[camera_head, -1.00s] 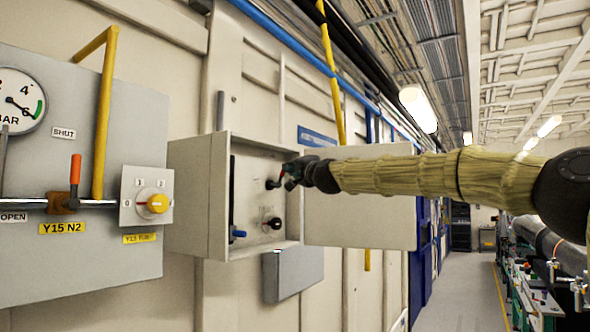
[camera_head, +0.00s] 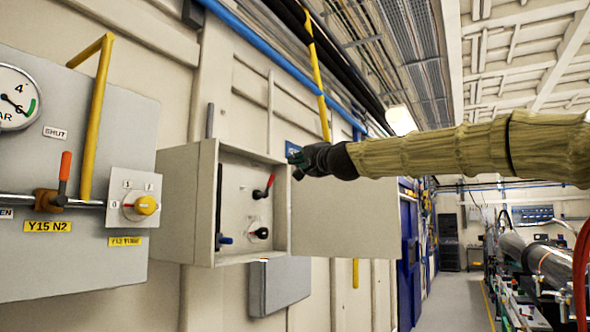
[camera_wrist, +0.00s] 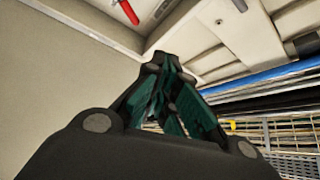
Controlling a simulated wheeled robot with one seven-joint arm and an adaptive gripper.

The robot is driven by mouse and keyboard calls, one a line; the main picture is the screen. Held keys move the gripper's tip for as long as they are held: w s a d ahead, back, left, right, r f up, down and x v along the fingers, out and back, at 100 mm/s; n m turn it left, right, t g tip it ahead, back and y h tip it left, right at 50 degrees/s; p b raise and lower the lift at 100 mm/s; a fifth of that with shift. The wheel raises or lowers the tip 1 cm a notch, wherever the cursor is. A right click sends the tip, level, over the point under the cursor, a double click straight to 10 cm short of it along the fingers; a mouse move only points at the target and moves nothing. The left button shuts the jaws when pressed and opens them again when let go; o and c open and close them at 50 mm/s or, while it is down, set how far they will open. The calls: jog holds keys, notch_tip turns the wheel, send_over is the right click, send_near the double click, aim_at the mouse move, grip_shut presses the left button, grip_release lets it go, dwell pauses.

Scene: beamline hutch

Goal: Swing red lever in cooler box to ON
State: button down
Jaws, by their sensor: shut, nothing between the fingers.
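The cooler box (camera_head: 207,205) is an open, pale wall box with its door (camera_head: 350,220) swung out to the right. On its back panel the red lever (camera_head: 270,182) points up and to the right from a black pivot. Part of the red lever also shows at the top of the wrist view (camera_wrist: 127,11). My gripper (camera_head: 296,164) is shut and empty, at the box's right front edge, up and to the right of the lever and apart from it. It also shows in the wrist view (camera_wrist: 165,62). Any ON marking is too small to read.
Below the lever is a black knob (camera_head: 262,233); a blue-tipped handle (camera_head: 225,240) is at the box's left. A grey box (camera_head: 280,286) hangs beneath. At left, a gas panel (camera_head: 80,265) carries an orange-red handle (camera_head: 64,172) and a yellow knob (camera_head: 146,205). An aisle is clear at right.

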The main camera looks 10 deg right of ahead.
jog(key=shift+s+d+r, duration=0.1)
jog(key=shift+s+d, duration=0.25)
jog(key=shift+s, duration=0.15)
jog(key=shift+w+a, duration=0.1)
